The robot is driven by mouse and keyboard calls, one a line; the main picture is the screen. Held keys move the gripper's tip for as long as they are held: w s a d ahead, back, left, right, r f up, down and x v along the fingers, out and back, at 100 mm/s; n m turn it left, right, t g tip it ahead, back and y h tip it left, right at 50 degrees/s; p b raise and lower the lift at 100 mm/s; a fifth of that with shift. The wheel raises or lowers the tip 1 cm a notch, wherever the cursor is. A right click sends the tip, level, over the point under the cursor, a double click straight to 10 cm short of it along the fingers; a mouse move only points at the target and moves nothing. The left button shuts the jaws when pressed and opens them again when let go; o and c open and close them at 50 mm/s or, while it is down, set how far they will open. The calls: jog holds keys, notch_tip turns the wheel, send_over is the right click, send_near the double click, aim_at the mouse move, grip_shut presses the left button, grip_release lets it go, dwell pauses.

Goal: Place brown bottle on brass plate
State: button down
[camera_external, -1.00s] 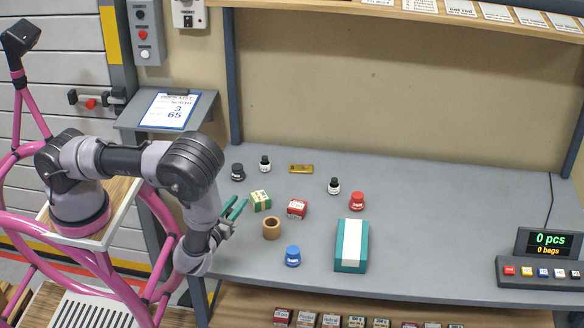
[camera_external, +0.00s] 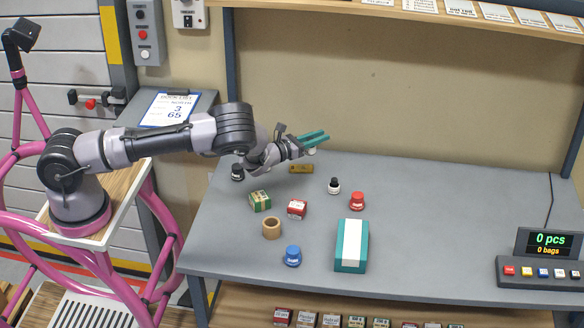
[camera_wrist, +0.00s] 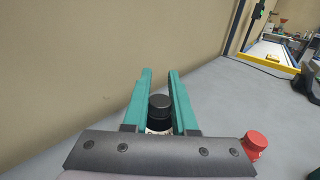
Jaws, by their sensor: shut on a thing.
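My gripper (camera_external: 316,138) is above the back of the workbench. It is shut on a small bottle with a black cap (camera_wrist: 159,101), which also shows as a pale patch under the fingers in the external view (camera_external: 311,151). Its body is mostly hidden, so I cannot tell if it is brown. The brass plate (camera_external: 301,169) lies flat on the bench just below my gripper, partly hidden by my wrist. Another black-capped bottle with a white label (camera_external: 334,186) stands upright to the right.
A dark jar (camera_external: 237,172), a green box (camera_external: 260,201), a red box (camera_external: 297,209), a tan ring (camera_external: 272,228), a blue jar (camera_external: 292,256) and a red jar (camera_external: 357,201) stand around. A teal-and-white box (camera_external: 351,246) lies at the front. The bench's right side is mostly clear.

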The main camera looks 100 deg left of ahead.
jog(key=shift+m+t+h, duration=0.5)
jog(key=shift+h, duration=0.1)
jog(key=shift+s+a+f, duration=0.1)
jog(key=shift+a+f, duration=0.65)
jog(key=shift+f, duration=0.9)
jog(key=shift+a+f, duration=0.7)
jog(key=shift+f, duration=0.9)
jog(key=shift+s+a+f, duration=0.1)
jog(key=shift+a+f, duration=0.65)
jog(key=shift+f, duration=0.9)
jog(key=shift+f, duration=0.1)
jog(key=c, duration=0.7)
grip_release()
